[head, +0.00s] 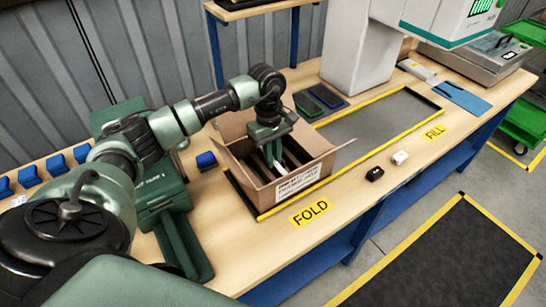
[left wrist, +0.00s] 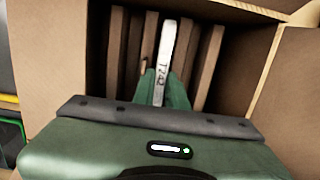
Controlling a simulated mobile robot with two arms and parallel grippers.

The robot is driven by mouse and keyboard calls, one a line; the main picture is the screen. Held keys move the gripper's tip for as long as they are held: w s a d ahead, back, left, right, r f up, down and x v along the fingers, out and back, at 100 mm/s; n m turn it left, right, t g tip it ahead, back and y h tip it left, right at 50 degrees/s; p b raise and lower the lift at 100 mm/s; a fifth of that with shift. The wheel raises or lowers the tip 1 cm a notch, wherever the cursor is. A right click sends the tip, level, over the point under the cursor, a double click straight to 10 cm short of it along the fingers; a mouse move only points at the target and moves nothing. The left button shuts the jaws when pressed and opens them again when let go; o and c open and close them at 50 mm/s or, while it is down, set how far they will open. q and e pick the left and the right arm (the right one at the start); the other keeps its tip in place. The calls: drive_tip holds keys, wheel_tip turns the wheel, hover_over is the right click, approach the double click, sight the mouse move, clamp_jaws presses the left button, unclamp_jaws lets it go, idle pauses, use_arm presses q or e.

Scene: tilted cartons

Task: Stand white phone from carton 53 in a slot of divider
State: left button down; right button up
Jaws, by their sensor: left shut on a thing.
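My left gripper (head: 270,145) reaches down into an open cardboard carton (head: 297,195) on the bench. It is shut on a slim white phone (left wrist: 166,50), which has dark markings on its edge. In the left wrist view the green fingers (left wrist: 163,90) sit on either side of the phone. The brown slats of the divider (left wrist: 208,65) stand inside the carton to both sides of the phone. The phone looks upright among them; I cannot tell how deep it sits or whether it touches the bottom. My right gripper is out of view.
The carton's flaps (head: 340,147) are spread open. Two dark flat devices (head: 318,98) lie behind it. A black item (head: 374,174) and a white item (head: 400,157) lie near the bench's front edge. A grey mat area (head: 375,125) to the right is clear.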

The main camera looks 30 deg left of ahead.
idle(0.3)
use_arm(q)
drive_tip(key=c, duration=1.3)
unclamp_jaws()
drive_tip(key=shift+c, duration=0.2)
drive_tip(key=r, duration=0.2)
drive_tip(key=r+b, duration=0.1)
drive_tip(key=r, duration=0.2)
drive_tip(key=a+r, duration=0.1)
drive_tip(key=r, duration=0.1)
drive_tip(key=shift+w+r+b, duration=0.2)
drive_tip(key=shift+r+b, duration=0.1)
drive_tip(key=shift+r, duration=0.1)
drive_tip(key=shift+r, duration=0.1)
wheel_tip(320, 180, up, 7)
drive_tip(key=p, duration=0.4)
